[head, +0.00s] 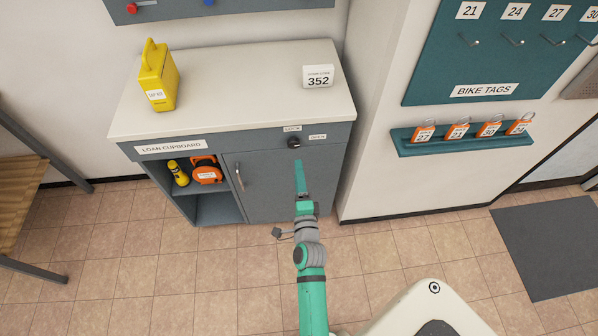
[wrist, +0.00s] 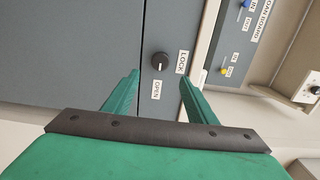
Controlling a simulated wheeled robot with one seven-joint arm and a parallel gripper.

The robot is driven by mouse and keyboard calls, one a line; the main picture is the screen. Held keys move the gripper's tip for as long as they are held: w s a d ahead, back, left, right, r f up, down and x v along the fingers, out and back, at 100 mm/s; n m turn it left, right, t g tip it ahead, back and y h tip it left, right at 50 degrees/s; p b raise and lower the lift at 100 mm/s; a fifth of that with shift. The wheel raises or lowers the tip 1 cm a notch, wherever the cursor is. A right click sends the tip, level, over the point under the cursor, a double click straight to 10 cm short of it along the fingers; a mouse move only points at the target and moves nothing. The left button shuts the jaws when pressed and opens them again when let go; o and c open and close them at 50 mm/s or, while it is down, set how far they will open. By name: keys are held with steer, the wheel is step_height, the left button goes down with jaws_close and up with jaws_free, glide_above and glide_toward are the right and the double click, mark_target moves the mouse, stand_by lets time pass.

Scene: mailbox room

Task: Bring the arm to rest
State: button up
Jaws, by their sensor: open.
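My arm (head: 311,285) is green and grey and reaches out toward the loan cupboard (head: 275,188). My gripper (head: 299,165) is in front of the cupboard's door, just below the black lock knob (head: 294,142). In the wrist view my gripper (wrist: 158,85) has its two green fingers spread apart, with nothing between them. The knob (wrist: 159,61) shows beyond the fingertips, between the LOCK and OPEN labels. Its white mark points toward neither label clearly. I cannot tell the exact gap from fingers to door.
The cupboard door with its handle (head: 239,177) looks shut. The open shelf beside it holds a yellow torch (head: 178,173) and an orange item (head: 207,170). A yellow box (head: 157,79) and a 352 card (head: 318,77) stand on top. A bench (head: 22,190) is left; tiled floor around me is free.

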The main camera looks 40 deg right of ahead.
steer(key=shift+w, duration=0.1)
stand_by(0.3)
steer(key=s+a+f+n+y, duration=0.1)
steer(key=s+a+n+y, duration=0.1)
steer(key=s+a+n, duration=0.55)
steer(key=s+a+f+n+y, duration=0.25)
steer(key=s+a, duration=0.25)
steer(key=a, duration=0.6)
steer(key=s+a+r+n+y, duration=0.2)
steer(key=s+a+r+n, duration=0.2)
steer(key=s+a+n, duration=0.2)
steer(key=s+a+r+n+y, duration=0.2)
steer(key=s+a+r+n, duration=0.3)
steer(key=s, duration=0.5)
steer(key=a+n, duration=0.2)
steer(key=n, duration=0.1)
steer(key=shift+a+r+y, duration=0.15)
steer(key=shift+y, duration=0.2)
steer(key=shift+w, duration=0.1)
